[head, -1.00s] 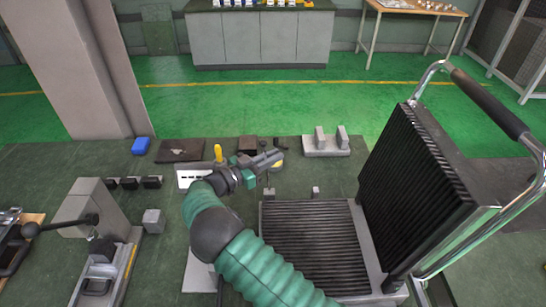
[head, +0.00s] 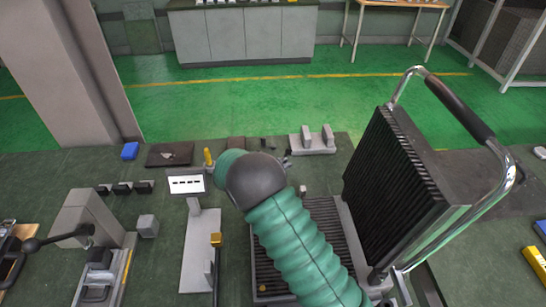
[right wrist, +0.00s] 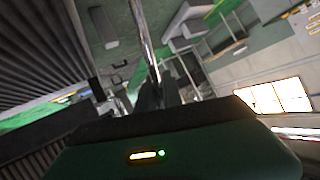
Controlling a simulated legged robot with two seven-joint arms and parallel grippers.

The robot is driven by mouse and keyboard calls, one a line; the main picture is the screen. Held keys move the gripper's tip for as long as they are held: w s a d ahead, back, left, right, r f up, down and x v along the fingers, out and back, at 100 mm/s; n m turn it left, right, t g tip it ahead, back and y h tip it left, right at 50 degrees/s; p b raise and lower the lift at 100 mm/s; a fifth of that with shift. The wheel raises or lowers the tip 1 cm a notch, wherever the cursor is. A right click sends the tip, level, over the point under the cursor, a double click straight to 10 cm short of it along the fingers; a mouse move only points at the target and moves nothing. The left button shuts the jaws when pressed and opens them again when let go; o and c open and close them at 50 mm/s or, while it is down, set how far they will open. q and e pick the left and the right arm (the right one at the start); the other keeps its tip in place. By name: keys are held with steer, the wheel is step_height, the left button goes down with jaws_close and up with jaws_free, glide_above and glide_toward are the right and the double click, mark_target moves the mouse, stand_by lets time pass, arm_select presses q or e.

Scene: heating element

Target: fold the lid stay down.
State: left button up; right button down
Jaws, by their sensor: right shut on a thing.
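The heating element stands open: its black ribbed lid (head: 395,180) is raised, with a chrome handle frame and dark grip (head: 460,110) on its right. The ribbed lower plate (head: 330,235) lies flat and is partly covered by my right arm. My right gripper is mostly hidden behind that arm in the head view. In the right wrist view my right gripper (right wrist: 160,96) is shut on a thin shiny rod (right wrist: 145,40), which seems to be the lid stay. The rod runs up from the fingers; its far end is not clear. My left gripper is not in view.
A grey clamp block (head: 85,225) and small cube (head: 147,226) are at the left. A grey bracket (head: 312,142) is behind. A yellow block (head: 536,262) lies far right.

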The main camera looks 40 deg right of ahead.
steer(key=s+d+f+m+t+y+b, duration=0.1)
steer(key=f+y, duration=0.1)
steer(key=f, duration=0.2)
steer(key=d+f+m+t+y+b, duration=0.1)
steer(key=d+f+y+b, duration=0.1)
steer(key=f+y, duration=0.1)
steer(key=s+d+f+m+t+y+b, duration=0.1)
steer(key=f+y+b, duration=0.1)
steer(key=f+y, duration=0.1)
steer(key=shift+s+d+f+t, duration=0.15)
steer(key=shift+s+f, duration=0.05)
steer(key=shift+f, duration=0.25)
steer(key=shift+s+d+f+t, duration=0.1)
steer(key=shift+s+f+t, duration=0.05)
steer(key=shift+f, duration=0.25)
steer(key=shift+w+a+f+m+t+y+b, duration=0.1)
steer(key=shift+f+m+t+y+b, duration=0.45)
steer(key=shift+b, duration=0.75)
steer(key=shift+w, duration=0.1)
steer(key=c, duration=1.8)
jaws_free()
steer(key=o, duration=0.3)
steer(key=shift+f, duration=0.1)
